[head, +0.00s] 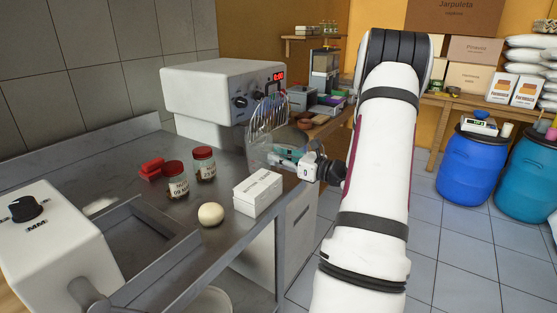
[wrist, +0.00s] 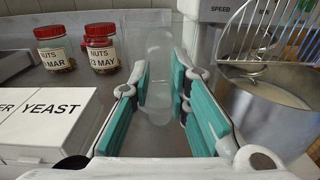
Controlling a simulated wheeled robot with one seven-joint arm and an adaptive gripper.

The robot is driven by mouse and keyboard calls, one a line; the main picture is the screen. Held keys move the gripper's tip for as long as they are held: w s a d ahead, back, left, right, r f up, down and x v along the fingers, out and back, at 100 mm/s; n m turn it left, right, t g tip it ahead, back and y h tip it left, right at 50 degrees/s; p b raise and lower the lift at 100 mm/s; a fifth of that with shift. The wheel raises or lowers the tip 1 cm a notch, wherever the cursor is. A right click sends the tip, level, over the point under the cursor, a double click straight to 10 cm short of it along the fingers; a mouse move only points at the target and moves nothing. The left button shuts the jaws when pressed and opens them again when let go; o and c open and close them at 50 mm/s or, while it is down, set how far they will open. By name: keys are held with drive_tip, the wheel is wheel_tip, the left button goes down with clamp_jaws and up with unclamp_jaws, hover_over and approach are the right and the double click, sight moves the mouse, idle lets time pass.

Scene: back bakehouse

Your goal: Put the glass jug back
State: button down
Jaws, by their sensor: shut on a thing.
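The glass jug (wrist: 158,60) is clear and hard to make out against the steel counter. In the wrist view it stands upright between the teal pads of my gripper (wrist: 161,88), which is shut on it. In the head view my gripper (head: 288,160) is at the right part of the steel counter (head: 130,178), between the mixer and the white yeast box. The jug shows there only as a faint clear shape (head: 261,155) left of the fingers. I cannot tell whether its base touches the counter.
Two red-lidded nut jars (head: 176,181) (head: 204,164), a red object (head: 152,168), a dough ball (head: 211,214) and the yeast box (head: 258,193) are on the counter. The mixer (head: 218,90) with its wire guard and bowl (wrist: 240,95) is close beside my gripper.

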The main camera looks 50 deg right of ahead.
drive_tip(key=shift+f, duration=0.25)
drive_tip(key=shift+f, duration=0.15)
drive_tip(key=c, duration=1.5)
unclamp_jaws()
